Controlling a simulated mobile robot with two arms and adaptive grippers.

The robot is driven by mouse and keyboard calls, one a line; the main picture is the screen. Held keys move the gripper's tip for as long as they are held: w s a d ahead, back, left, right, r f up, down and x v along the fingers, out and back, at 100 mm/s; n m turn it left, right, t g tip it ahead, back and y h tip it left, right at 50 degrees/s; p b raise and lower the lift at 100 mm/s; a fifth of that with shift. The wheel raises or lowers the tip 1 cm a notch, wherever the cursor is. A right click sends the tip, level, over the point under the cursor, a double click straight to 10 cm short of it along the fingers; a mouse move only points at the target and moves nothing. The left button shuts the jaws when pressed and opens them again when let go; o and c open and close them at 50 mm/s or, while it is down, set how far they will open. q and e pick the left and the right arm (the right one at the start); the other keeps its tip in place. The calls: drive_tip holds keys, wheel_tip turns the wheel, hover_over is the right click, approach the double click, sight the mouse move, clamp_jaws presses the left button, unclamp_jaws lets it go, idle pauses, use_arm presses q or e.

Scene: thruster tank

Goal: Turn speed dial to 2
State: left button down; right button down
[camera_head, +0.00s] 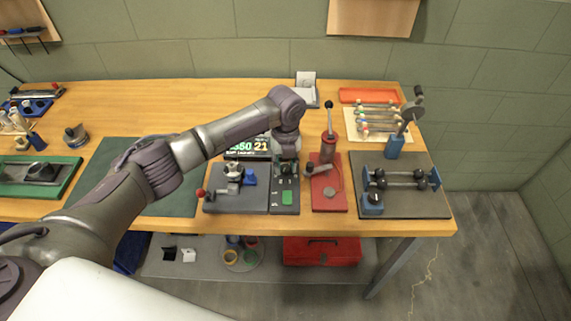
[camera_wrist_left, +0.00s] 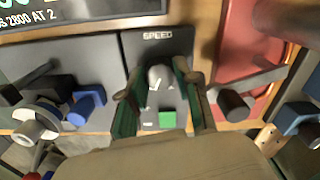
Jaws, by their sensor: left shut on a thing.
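The speed panel (camera_wrist_left: 150,45) is a dark grey plate labelled SPEED, with a green button (camera_wrist_left: 167,119) below the dial. The speed dial (camera_wrist_left: 160,76) is a grey knob in the left wrist view. The fingers of my left gripper (camera_wrist_left: 159,84) stand on either side of it, and the gripper is shut on it. In the head view my left gripper (camera_head: 285,157) comes down over the top of the panel and hides the dial. The dial's setting cannot be read. My right gripper is not in view.
A lit display (camera_head: 248,146) stands behind the panel; its wrist-view text includes "2800 AT 2". A vise-like fixture (camera_head: 233,176) stands to the left. A red-based lever press (camera_head: 328,180) stands close on the right. A green mat (camera_head: 120,160) lies further left.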

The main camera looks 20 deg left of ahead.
sight(286, 168)
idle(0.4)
use_arm(q)
drive_tip(key=c, duration=0.8)
unclamp_jaws()
wheel_tip(286, 168, up, 12)
drive_tip(key=shift+f, duration=0.1)
